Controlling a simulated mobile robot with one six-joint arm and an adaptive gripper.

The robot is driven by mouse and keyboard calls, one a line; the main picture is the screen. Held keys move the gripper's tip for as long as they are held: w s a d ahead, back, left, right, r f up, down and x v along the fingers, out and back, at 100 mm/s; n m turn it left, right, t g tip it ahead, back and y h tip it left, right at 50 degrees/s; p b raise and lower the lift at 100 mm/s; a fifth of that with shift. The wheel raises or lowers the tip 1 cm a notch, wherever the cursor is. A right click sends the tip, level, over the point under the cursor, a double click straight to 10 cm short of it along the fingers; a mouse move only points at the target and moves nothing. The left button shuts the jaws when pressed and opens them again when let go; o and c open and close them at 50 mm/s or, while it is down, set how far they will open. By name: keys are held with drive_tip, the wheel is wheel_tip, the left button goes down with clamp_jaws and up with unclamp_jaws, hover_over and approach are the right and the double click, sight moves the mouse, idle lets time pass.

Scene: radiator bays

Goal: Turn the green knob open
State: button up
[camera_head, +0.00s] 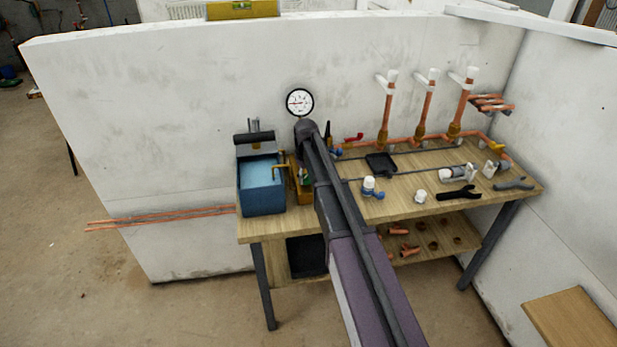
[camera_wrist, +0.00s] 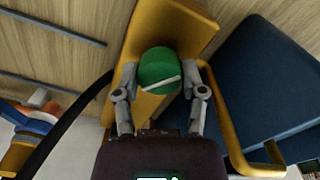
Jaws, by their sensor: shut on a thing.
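The green knob (camera_wrist: 158,70) shows in the wrist view, a round green cap with a pale bar across it, on a yellow-orange body (camera_wrist: 187,30). My gripper (camera_wrist: 160,86) has one finger on each side of the knob and is shut on it. In the head view my arm covers the knob, and the yellow-orange body (camera_head: 303,190) shows only in part beside it. My gripper's fingers are hidden in the head view.
A blue tank (camera_head: 262,198) stands left of the yellow body on the wooden workbench (camera_head: 400,207). A pressure gauge (camera_head: 299,102) is on the wall behind. Copper pipes (camera_head: 425,108) rise at the back right. A blue-white valve (camera_head: 371,187) and black pliers (camera_head: 458,193) lie to the right.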

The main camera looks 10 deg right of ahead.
drive_tip(key=n, duration=0.3)
drive_tip(key=shift+s+n, duration=0.15)
drive_tip(key=shift+n, duration=2.25)
drive_tip(key=o, duration=1.1)
drive_tip(key=shift+o, duration=0.3)
